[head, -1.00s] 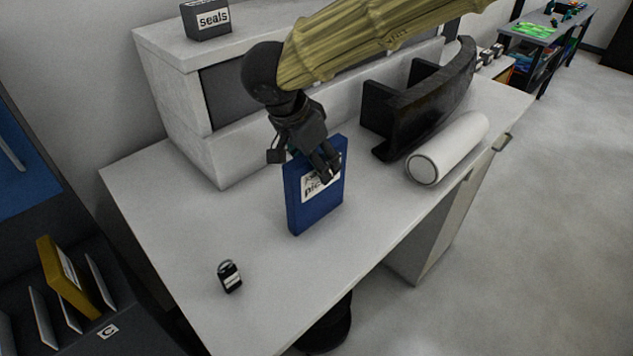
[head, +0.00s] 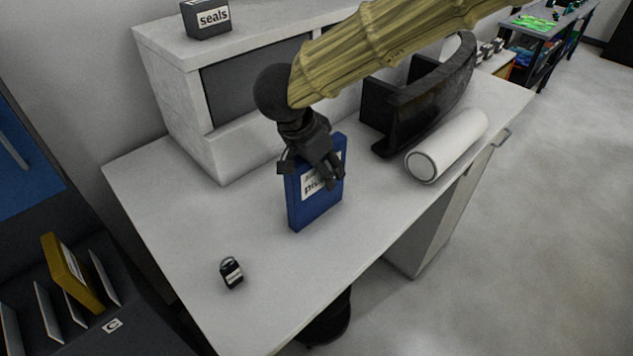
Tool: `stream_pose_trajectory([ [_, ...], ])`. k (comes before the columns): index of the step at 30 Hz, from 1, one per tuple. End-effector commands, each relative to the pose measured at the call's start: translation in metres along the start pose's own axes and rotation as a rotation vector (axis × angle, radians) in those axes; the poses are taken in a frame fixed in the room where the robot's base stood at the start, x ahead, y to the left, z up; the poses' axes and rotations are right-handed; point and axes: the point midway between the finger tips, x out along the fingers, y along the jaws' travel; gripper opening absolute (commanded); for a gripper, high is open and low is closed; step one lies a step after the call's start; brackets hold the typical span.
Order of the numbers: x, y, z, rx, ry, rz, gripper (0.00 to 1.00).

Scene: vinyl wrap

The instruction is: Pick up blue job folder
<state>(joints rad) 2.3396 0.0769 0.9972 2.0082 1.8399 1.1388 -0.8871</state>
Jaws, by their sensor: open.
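The blue job folder (head: 318,207) stands upright on the white desk, with a white label on its front that is partly hidden. My gripper (head: 330,182) is open at the folder's upper part, in front of its label in this view. The fingers cover part of the label and the top edge. I cannot tell whether the fingers straddle the folder or touch it.
A white roll (head: 447,147) and a black curved holder (head: 425,108) lie to the right. A "seals" box (head: 206,19) sits on the shelf unit. A yellow folder (head: 70,272) stands in a rack.

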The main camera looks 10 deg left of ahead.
Motion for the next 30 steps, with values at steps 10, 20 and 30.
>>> stream_pose_trajectory([
  [10,0.0011,0.0000,0.0004,0.000,0.000,0.000,0.52],
  [20,0.0022,0.0001,0.0009,0.000,0.000,0.000,0.08],
  [30,0.0024,0.0001,0.0010,0.000,0.000,0.000,0.00],
])
